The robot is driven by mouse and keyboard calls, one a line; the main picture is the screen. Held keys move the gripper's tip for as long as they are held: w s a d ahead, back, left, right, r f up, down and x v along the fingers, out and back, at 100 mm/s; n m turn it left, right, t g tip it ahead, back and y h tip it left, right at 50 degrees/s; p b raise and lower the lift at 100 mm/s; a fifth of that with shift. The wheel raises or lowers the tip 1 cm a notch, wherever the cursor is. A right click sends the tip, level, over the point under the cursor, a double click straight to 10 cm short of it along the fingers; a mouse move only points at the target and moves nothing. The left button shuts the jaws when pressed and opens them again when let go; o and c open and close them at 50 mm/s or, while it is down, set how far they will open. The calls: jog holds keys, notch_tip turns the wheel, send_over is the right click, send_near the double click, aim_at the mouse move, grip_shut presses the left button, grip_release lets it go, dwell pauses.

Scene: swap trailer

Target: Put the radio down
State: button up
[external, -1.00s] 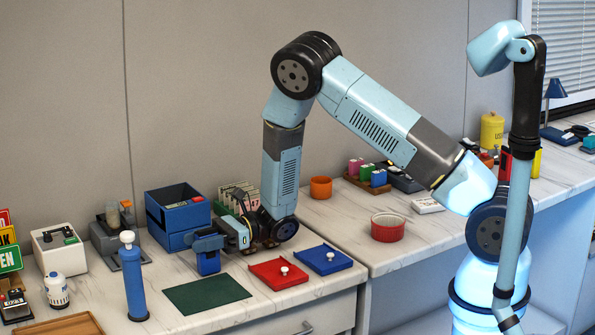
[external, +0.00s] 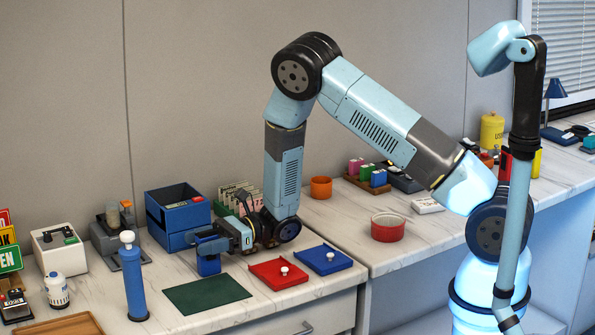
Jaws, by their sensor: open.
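A small blue box-shaped thing (external: 208,266), which looks like the radio, stands upright on the white marbled counter. It is just behind the dark green mat and in front of the blue bin. My gripper (external: 207,241) reaches in from the right at the top of this blue thing, with its jaws open around or beside the upper part. The fingers hide the top of the blue thing, so I cannot tell whether they still touch it.
The green mat (external: 206,295) is bare. A blue bin (external: 178,212) stands close behind my gripper. A blue cylinder with a white knob (external: 134,280) stands to the left.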

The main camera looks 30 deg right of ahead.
jog(key=d, duration=0.6)
jog(key=shift+s+d, duration=0.1)
jog(key=shift+d, duration=0.3)
jog(key=shift+f, duration=0.1)
